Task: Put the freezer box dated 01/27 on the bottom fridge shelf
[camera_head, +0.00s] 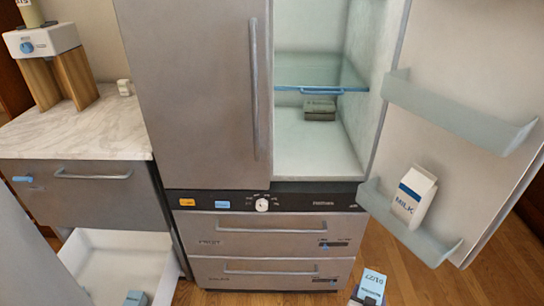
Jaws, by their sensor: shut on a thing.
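The freezer box dated 01/27 (373,282) shows at the bottom edge of the picture, right of centre, with a light blue face turned up. It is in front of the fridge's lower drawers, and its lower part is cut off. My gripper (366,298) is barely in view there, shut on this box; most of it is out of frame. The fridge's right door (455,45) stands open. The bottom fridge shelf (300,150) is pale and mostly bare. A grey-green box (320,109) sits at its back.
A blue-edged glass shelf (310,72) hangs above the bottom shelf. A milk carton (414,194) stands in the door's lower bin. At left, an open white drawer (105,262) holds a grey-blue item (135,298), below a marble counter (75,128). The left door (195,90) is shut.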

